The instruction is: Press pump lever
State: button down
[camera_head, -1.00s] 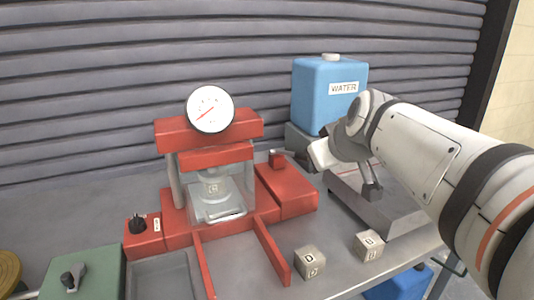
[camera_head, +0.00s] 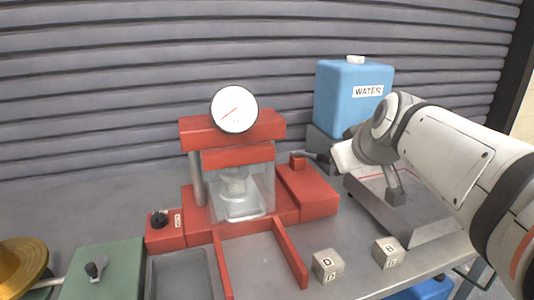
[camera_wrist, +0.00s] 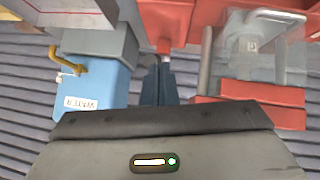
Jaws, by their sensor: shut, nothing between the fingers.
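The red press (camera_head: 232,150) stands left of my gripper with a clear guard (camera_head: 252,192) over a grey sample. A round white gauge (camera_head: 234,109) sits on top. The pump is a low red box (camera_head: 312,190) at its right side, with a short upright red lever (camera_head: 298,161) at its back. My gripper (camera_head: 308,156) is shut and empty, its dark fingers pointing left at the lever's top. In the wrist view, the shut fingers (camera_wrist: 162,64) end at or very near the red lever (camera_wrist: 165,42). I cannot tell whether they touch.
A blue water tank (camera_head: 352,98) stands on a grey block behind my gripper. A grey scale-like tray (camera_head: 415,215) lies below my arm. Two lettered cubes, one (camera_head: 328,266) and another (camera_head: 389,252), sit near the front edge. A green box (camera_head: 100,272) is at the left.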

jog(key=w+a+r+g+p, duration=0.2)
jog(key=w+r+g+p, duration=0.2)
jog(key=w+r+p, duration=0.4)
notch_tip(320, 180, up, 3)
jog(key=p, duration=0.5)
jog(key=shift+a+r+h, duration=0.15)
jog(key=shift+a+h, duration=0.05)
jog(key=shift+h, duration=0.2)
send_over(323, 155)
jog(key=a, duration=0.1)
notch_tip(323, 155, down, 10)
jog(key=shift+s+d+f, duration=0.35)
jog(key=shift+s+f, duration=0.45)
jog(key=shift+f, duration=0.05)
jog(key=shift+s+d+f, duration=0.15)
jog(key=shift+f, duration=0.35)
jog(key=shift+f, duration=0.1)
